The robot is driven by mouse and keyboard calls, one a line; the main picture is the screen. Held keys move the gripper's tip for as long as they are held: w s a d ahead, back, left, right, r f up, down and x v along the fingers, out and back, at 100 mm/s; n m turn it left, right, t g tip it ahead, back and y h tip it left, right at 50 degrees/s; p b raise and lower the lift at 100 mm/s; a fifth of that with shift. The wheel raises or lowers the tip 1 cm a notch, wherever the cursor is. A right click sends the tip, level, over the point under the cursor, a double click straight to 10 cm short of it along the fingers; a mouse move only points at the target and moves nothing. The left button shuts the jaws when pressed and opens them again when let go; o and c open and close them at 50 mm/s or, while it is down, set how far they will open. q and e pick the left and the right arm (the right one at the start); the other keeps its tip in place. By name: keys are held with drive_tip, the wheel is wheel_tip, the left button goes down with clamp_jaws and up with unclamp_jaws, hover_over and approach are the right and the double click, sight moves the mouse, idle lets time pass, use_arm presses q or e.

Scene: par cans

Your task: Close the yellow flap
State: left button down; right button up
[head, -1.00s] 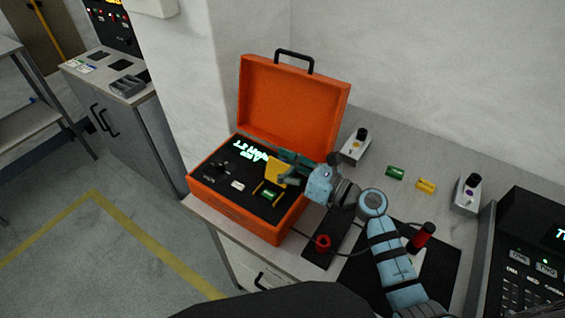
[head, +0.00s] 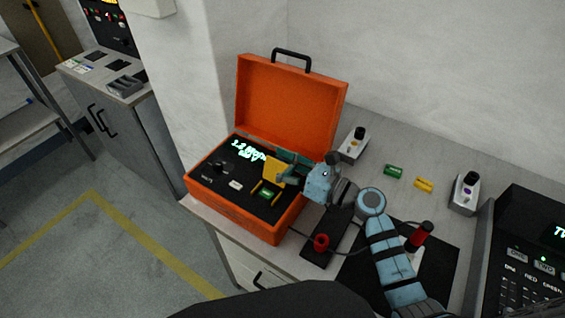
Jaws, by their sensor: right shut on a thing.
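The yellow flap (head: 271,170) stands raised inside the open orange case (head: 238,217), on its black panel. Below the flap is a yellow-rimmed slot with a green can (head: 266,194) in it. My right gripper (head: 284,167) reaches in from the right, its fingers at the flap's upper right part. It is shut on the flap, though the fingers partly hide the contact. My left gripper is not in view.
The case lid (head: 290,105) stands open behind the panel. On the table to the right lie a green can (head: 393,171) and a yellow can (head: 424,185), between two grey devices (head: 353,144) (head: 465,193). A red knob (head: 321,242) and a red-handled lever (head: 419,236) stand in front.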

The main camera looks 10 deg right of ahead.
drive_tip(key=shift+w+r, duration=0.1)
drive_tip(key=shift+r, duration=0.1)
idle(0.4)
drive_tip(key=o, duration=0.7)
drive_tip(key=shift+o, duration=0.3)
drive_tip(key=shift+w+f, duration=0.15)
drive_tip(key=shift+w, duration=0.05)
drive_tip(key=shift+s, duration=0.1)
